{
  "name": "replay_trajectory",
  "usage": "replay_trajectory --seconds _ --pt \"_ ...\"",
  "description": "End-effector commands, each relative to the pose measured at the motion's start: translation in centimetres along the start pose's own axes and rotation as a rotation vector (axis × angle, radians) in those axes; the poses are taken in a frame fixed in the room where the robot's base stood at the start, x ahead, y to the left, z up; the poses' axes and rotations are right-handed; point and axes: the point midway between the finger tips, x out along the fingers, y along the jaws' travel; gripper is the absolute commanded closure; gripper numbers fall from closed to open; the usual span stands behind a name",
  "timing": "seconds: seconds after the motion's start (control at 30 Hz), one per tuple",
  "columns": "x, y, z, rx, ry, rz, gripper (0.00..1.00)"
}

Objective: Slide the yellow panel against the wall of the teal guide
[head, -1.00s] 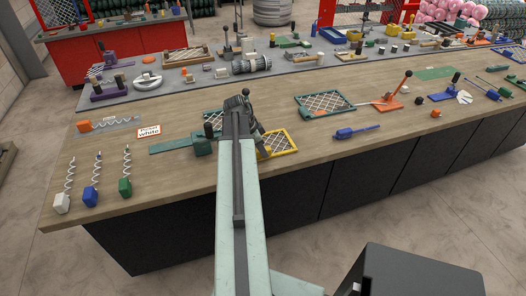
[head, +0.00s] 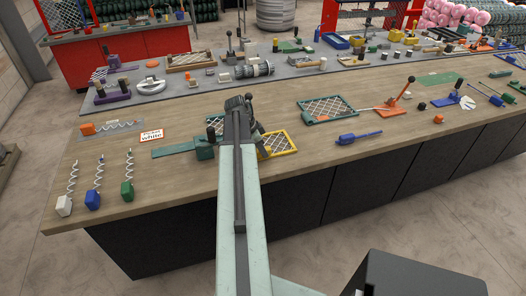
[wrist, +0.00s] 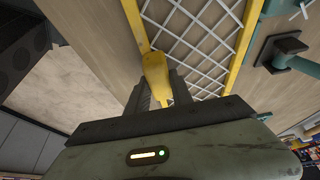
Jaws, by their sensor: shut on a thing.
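The yellow panel (head: 284,152), a yellow frame with white wire mesh, lies on the wooden bench just right of my arm. In the wrist view its frame (wrist: 243,42) and mesh fill the top middle. My gripper (wrist: 161,90) is shut on the panel's yellow handle (wrist: 154,68) at the near edge. The teal guide (head: 172,147) shows in the head view as a flat strip with a block, left of my arm. A teal edge (wrist: 257,32) runs beside the panel's right side in the wrist view; whether they touch is unclear. My arm hides part of the panel.
A green-framed mesh panel (head: 327,109) and an orange lever stand (head: 393,104) are further right. A blue tool (head: 359,137) lies near the front edge. A dark square fixture (wrist: 283,48) is close beside the panel.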

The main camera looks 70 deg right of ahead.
Motion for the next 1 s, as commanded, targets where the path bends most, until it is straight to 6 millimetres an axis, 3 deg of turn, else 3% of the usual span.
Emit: replay_trajectory --seconds 0.43,0.47,0.53,0.87,1.0 --pt "0.0 0.2 0.0 0.0 0.0 0.0 1.0" --pt "0.0 0.2 0.0 0.0 0.0 0.0 0.65" --pt "0.0 0.2 0.0 0.0 0.0 0.0 0.47" --pt "-0.1 0.2 0.0 0.0 0.0 0.0 0.47" --pt "-1.3 0.2 -0.1 -0.001 0.0 0.0 0.47"
